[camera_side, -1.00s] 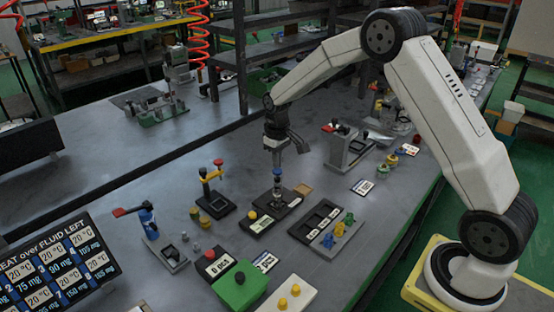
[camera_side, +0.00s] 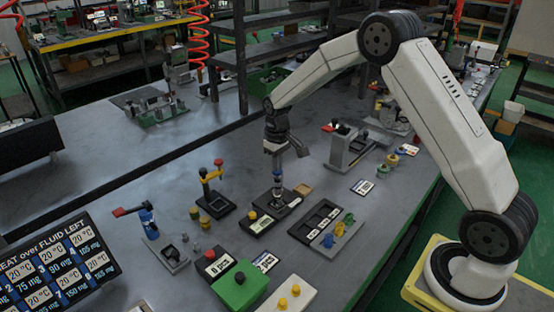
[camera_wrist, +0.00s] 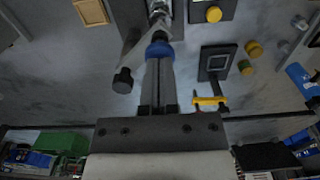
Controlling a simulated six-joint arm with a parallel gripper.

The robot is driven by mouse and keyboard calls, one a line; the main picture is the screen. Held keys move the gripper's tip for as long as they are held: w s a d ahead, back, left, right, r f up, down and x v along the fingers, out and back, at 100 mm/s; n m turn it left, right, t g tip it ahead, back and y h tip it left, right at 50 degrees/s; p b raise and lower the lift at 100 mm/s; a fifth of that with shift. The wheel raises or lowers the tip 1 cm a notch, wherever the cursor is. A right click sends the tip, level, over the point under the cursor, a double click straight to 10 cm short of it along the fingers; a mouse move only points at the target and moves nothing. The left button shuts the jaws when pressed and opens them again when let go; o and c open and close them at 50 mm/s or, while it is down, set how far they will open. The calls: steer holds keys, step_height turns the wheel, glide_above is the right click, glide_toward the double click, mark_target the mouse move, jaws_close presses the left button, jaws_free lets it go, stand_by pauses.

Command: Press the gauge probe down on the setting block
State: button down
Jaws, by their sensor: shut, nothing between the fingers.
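The gauge probe is an upright blue-capped metal piece (camera_side: 277,179) on a dark base (camera_side: 293,203) near the bench middle. In the wrist view its blue collar (camera_wrist: 158,50) lies just past my fingertips, with the shiny metal stem (camera_wrist: 159,12) beyond. My gripper (camera_side: 277,170) points straight down over the blue cap, fingers closed together with nothing between them. It also shows closed in the wrist view (camera_wrist: 159,66). The tips appear to touch the blue cap; a small gap cannot be ruled out. I cannot make out the setting block; the stem's lower end is partly hidden.
A dark plate with a yellow button (camera_side: 253,215) is beside the probe base. A yellow-armed stand with a red knob (camera_side: 218,163) is at left, a black tray (camera_side: 318,216) at right. A grey fixture (camera_side: 345,149) stands behind right. Bare bench lies behind left.

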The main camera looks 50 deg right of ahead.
steer(key=shift+f, duration=0.65)
stand_by(0.5)
steer(key=shift+r, duration=0.25)
stand_by(1.3)
steer(key=shift+r, duration=1.3)
steer(key=shift+s+a+r, duration=0.15)
steer(key=shift+s, duration=0.05)
steer(key=s+a+r+t, duration=0.1)
steer(key=s+a, duration=0.3)
steer(key=s, duration=0.7)
steer(key=s+a+r+t, duration=0.1)
steer(key=s+a+r, duration=0.1)
steer(key=s, duration=0.9)
steer(key=shift+a+t, duration=0.3)
steer(key=shift+a, duration=0.55)
